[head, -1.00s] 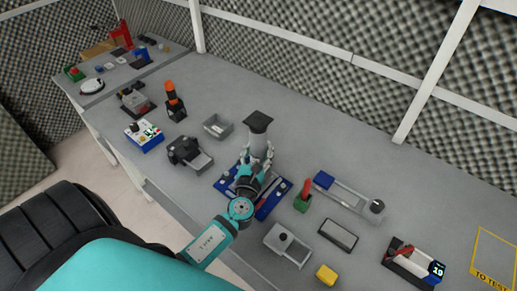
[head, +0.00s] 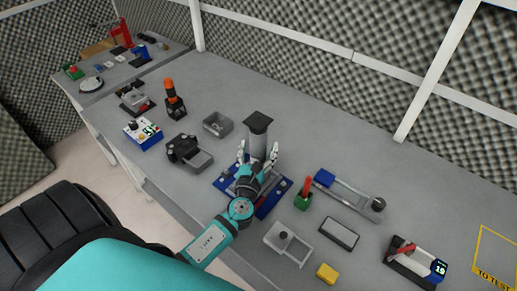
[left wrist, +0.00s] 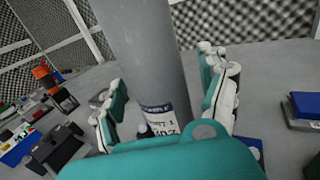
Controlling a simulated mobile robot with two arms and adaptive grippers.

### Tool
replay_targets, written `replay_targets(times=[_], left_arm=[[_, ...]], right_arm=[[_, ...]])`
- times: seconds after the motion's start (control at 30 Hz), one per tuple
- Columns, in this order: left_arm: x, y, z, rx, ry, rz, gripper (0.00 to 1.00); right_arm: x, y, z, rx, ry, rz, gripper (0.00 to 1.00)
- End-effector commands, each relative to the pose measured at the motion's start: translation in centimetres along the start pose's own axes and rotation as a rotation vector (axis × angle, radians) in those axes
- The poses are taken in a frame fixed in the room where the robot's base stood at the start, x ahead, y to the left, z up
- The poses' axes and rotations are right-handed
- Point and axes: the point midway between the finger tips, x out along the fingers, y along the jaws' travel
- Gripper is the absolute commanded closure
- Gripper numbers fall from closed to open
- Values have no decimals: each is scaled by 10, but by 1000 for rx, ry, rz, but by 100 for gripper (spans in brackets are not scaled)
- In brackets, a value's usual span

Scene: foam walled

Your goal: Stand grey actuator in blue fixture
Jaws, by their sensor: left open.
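The grey actuator (head: 260,140) is a cylinder with a dark square cap on top. It stands upright over the blue fixture (head: 268,208) in the middle of the bench; its base is hidden behind my gripper, so I cannot see how it sits. My left gripper (head: 258,158) is open, its fingers on either side of the actuator. In the left wrist view the actuator (left wrist: 148,60) rises between the spread fingers, with gaps on both sides, and a printed label shows low on it. My right gripper is not in view.
A green holder with a red handle (head: 303,199) and a blue-ended grey slide (head: 350,195) stand right of the fixture. A grey open box (head: 217,125) and a black device (head: 184,149) stand left. The bench behind the actuator is clear.

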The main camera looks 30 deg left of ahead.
Motion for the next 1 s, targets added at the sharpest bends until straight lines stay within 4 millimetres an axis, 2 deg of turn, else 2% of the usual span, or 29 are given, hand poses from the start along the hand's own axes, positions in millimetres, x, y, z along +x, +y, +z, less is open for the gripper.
replay_targets(times=[0.13,0.23,0.5,0.7,0.83,1.0], left_arm=[[-5,0,-2,0,4,-1,24],[-17,0,-3,1,5,0,24],[-74,0,-2,2,5,-1,24],[-107,0,-1,2,3,-1,24],[-117,0,0,1,0,0,24],[-120,0,0,0,-1,0,24]], right_arm=[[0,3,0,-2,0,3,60],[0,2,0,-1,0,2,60],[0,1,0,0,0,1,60],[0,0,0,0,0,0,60],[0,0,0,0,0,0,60],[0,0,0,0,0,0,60]])
